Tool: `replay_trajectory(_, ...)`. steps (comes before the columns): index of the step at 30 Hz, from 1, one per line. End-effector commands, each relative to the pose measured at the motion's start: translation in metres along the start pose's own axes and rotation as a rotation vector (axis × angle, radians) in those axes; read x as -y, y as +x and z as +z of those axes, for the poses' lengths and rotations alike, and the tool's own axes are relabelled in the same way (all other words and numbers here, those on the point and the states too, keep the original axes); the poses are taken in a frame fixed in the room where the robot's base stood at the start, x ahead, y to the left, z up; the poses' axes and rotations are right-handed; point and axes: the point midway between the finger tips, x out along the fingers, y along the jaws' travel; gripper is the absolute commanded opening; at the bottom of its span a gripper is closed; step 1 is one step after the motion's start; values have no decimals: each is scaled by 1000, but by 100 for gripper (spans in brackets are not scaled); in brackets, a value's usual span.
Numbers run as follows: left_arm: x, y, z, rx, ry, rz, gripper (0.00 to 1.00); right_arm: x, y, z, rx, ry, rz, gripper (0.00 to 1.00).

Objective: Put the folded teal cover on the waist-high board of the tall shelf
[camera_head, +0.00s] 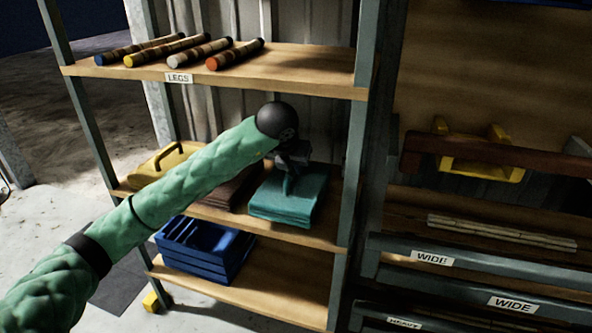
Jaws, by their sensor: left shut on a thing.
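The folded teal cover (287,202) lies on or just over the middle board (307,234) of the tall shelf, at its right end. I cannot tell whether its full weight is on the board. My left arm, in a green quilted sleeve, reaches in from the lower left. My left gripper (289,180) points down at the top of the cover and is shut on it. The fingertips are partly hidden by the wrist and the cloth. My right gripper is not in view.
A brown folded stack (232,190) sits close left of the cover, and a yellow case (165,163) stands farther left. Several banded rods (235,54) lie on the board above, labelled LEGS. Blue trays (203,245) sit on the bottom board. A shelf post (351,180) stands close right.

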Motion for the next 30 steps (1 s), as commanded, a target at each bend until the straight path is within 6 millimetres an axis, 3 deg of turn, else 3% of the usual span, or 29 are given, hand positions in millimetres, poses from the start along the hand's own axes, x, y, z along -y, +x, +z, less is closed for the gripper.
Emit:
replay_trajectory(3,1,9,19,1,-2,-1,0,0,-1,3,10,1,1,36)
replay_trajectory(9,1,18,32,1,0,-1,0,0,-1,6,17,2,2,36)
replay_trajectory(19,0,46,16,-1,0,-2,0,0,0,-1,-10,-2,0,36)
replay_trajectory(26,0,48,14,1,1,-1,0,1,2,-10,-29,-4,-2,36)
replay_trajectory(27,0,49,14,0,0,-1,23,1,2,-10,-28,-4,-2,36)
replay_trajectory(30,0,49,14,0,0,-1,37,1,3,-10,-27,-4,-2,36)
